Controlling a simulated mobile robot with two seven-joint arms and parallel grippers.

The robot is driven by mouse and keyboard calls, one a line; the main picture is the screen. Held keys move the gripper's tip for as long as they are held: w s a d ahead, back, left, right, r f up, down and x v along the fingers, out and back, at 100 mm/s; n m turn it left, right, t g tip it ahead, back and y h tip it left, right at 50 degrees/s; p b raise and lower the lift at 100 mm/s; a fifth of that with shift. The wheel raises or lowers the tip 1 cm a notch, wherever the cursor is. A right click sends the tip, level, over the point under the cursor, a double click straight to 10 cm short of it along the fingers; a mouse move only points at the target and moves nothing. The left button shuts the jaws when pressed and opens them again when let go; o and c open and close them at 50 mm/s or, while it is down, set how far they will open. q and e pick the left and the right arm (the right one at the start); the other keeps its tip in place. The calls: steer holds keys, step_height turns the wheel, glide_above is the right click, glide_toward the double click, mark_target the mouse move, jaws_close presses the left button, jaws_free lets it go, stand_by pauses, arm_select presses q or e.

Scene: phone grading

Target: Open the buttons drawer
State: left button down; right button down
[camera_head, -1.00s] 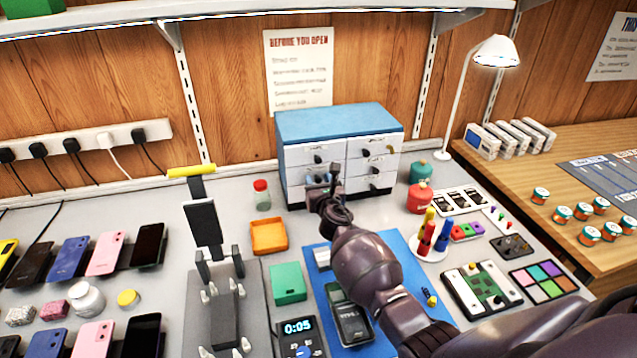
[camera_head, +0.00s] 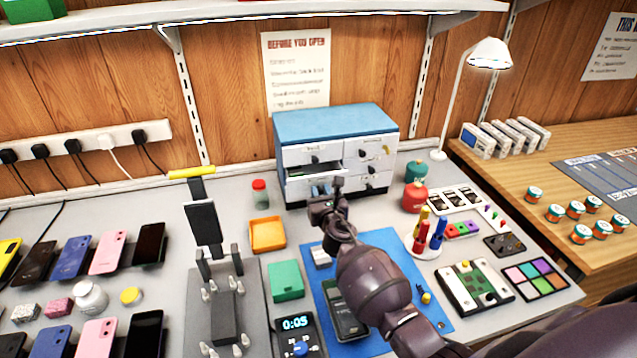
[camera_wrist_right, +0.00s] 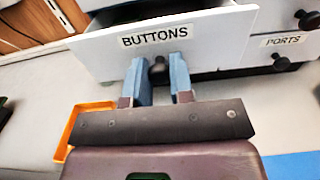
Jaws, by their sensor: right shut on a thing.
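The small drawer cabinet (camera_head: 336,124) has a blue top and white drawer fronts, and stands against the wood wall in the head view. Its buttons drawer (camera_head: 298,190), at the left, is pulled partly out, with small contents showing inside. In the wrist view the drawer front (camera_wrist_right: 215,40) reads BUTTONS. My right gripper (camera_head: 326,200) is in front of it, and in the wrist view its blue fingers (camera_wrist_right: 160,75) are shut on the dark knob (camera_wrist_right: 159,70). My left gripper is not in view.
An orange tray (camera_head: 252,235) and a small red-capped jar (camera_head: 260,194) stand left of the drawer. The blue mat (camera_head: 385,262) lies under my right arm. Red and green bottles (camera_head: 414,197) stand right of the cabinet. The ports drawer (camera_wrist_right: 285,42) is beside the buttons drawer.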

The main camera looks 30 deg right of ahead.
steer(key=p+v, duration=0.1)
steer(key=v, duration=0.4)
steer(key=shift+s+a+r, duration=0.1)
steer(key=shift+s, duration=0.3)
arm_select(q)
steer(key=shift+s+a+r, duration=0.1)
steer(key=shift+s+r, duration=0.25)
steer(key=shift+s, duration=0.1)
arm_select(e)
steer(key=shift+s+a, duration=0.15)
steer(key=shift+s, duration=0.4)
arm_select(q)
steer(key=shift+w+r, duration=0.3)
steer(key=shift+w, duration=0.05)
arm_select(e)
steer(key=c, duration=1)
jaws_free()
arm_select(q)
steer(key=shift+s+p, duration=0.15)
steer(key=shift+p, duration=0.2)
arm_select(e)
steer(key=v, duration=1)
steer(key=shift+s+a, duration=0.15)
steer(key=shift+s, duration=0.25)
